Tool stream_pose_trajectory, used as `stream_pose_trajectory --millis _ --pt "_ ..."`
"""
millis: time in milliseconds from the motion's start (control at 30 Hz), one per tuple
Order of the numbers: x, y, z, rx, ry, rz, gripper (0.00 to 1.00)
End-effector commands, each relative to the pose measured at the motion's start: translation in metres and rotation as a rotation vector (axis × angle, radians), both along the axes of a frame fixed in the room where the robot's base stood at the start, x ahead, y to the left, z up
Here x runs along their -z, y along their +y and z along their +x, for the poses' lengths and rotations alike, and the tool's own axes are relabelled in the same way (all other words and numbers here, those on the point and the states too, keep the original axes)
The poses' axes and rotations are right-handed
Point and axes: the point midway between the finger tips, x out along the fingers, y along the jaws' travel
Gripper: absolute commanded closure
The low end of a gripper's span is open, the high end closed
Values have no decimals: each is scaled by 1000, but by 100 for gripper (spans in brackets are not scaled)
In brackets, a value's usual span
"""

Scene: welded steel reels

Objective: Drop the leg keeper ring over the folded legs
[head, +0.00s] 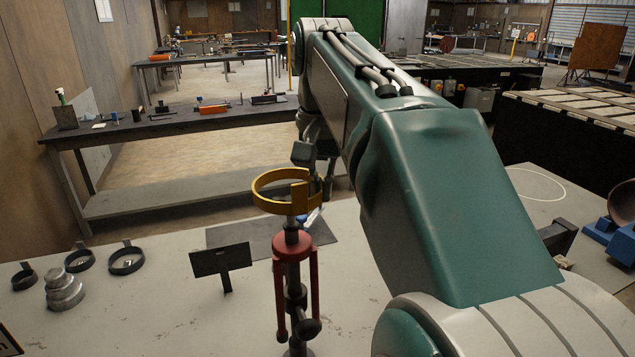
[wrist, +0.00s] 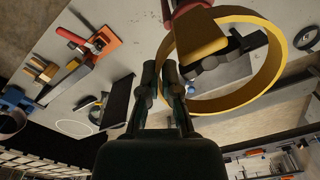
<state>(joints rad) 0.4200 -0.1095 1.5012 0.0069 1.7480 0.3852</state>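The leg keeper ring (head: 268,204) is a yellow band with a flat tab, level in the air at the top of a stand in the head view. It also shows large in the wrist view (wrist: 275,75). My gripper (wrist: 161,68) appears shut on the ring's near wall, which passes between the two fingers. The fingertips are partly hidden by my arm in the head view. The stand has a red hub (head: 292,245) and folded red legs (head: 279,300) hanging below the ring. The ring is above the hub; I cannot tell if it encircles the post top.
A black plate (head: 221,260) stands left of the red legs. Stacked grey discs (head: 64,290) and several black rings (head: 127,260) lie on the light table (head: 180,325) at left. A dark mat (head: 232,237) lies behind the stand. Blue blocks (head: 622,245) sit at far right.

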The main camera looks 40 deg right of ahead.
Motion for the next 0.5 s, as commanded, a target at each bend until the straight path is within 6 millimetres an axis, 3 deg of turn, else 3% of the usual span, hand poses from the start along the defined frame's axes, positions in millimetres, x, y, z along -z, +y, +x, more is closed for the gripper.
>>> stream_pose_trajectory --millis 500 --pt "11 0 0 0 0 0 100"
